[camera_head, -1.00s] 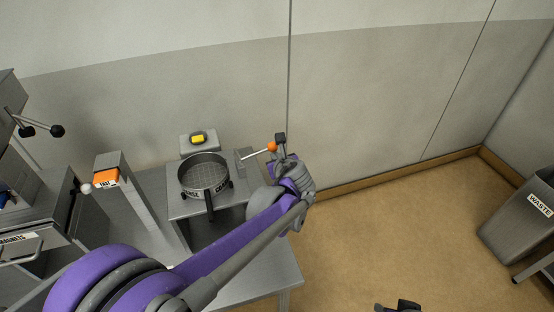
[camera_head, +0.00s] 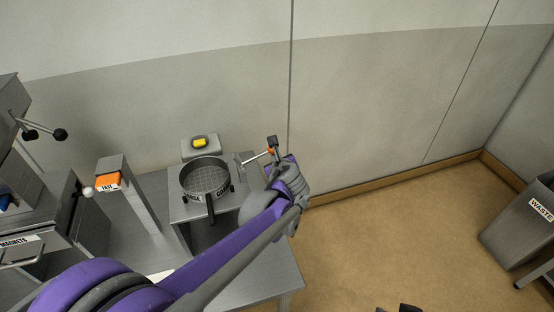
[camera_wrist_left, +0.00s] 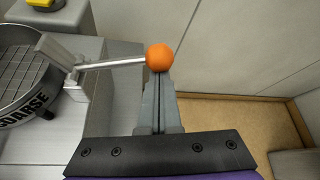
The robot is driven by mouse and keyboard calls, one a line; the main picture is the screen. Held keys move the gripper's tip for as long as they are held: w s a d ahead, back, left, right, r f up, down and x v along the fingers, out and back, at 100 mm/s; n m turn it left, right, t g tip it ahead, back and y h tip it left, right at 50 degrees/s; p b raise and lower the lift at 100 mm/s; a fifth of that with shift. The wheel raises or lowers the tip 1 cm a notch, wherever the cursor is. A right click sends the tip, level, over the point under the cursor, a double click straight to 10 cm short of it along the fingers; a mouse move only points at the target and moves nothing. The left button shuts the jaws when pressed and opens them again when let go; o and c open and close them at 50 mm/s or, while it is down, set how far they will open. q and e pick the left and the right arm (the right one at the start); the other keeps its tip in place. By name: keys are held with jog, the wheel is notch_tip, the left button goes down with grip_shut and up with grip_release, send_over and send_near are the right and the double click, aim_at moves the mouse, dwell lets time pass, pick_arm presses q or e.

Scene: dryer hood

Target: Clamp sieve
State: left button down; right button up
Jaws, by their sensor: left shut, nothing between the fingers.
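The round grey sieve (camera_head: 205,178) with a mesh bottom and a dark handle sits on a grey block on the bench. It is partly in the left wrist view (camera_wrist_left: 20,70), with the word COARSE on its rim. To its right is the clamp lever (camera_head: 254,158), a metal rod ending in an orange ball knob (camera_wrist_left: 160,57). My left gripper (camera_head: 272,143) is shut and empty, its fingertips right at the knob and partly hiding it in the head view. Whether they touch is unclear. A dark part at the bottom edge appears to be my right gripper (camera_head: 400,308), mostly cut off.
A yellow button (camera_head: 199,142) on a grey box stands behind the sieve. A post with an orange FAST label (camera_head: 109,182) and a MAGNETS drawer unit (camera_head: 30,245) are at left. A waste bin (camera_head: 525,222) stands at far right. The floor between is clear.

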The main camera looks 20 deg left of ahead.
aim_at(271, 150)
pick_arm(q)
jog(key=r, duration=0.1)
jog(key=r+n+t+h, duration=0.1)
jog(key=a+r+n, duration=0.1)
jog(key=shift+s+a+r+t+h, duration=0.1)
jog(key=shift+s+r+t+h, duration=0.1)
jog(key=shift+s+t+h, duration=0.15)
jog(key=s+a+r+n+t+h+b, duration=0.2)
jog(key=s+a+r+n+t+b, duration=0.1)
jog(key=a+r+n+t+b, duration=0.1)
jog(key=shift+s+a+r+n+b, duration=0.3)
jog(key=shift+a+n+b, duration=0.4)
jog(key=shift+n, duration=0.6)
pick_arm(e)
notch_tip(271, 150, down, 7)
jog(key=s, duration=0.2)
jog(key=shift+s+a, duration=0.15)
jog(key=shift+a, duration=0.05)
jog(key=shift+r, duration=0.1)
pick_arm(q)
jog(key=shift+d+f, duration=0.1)
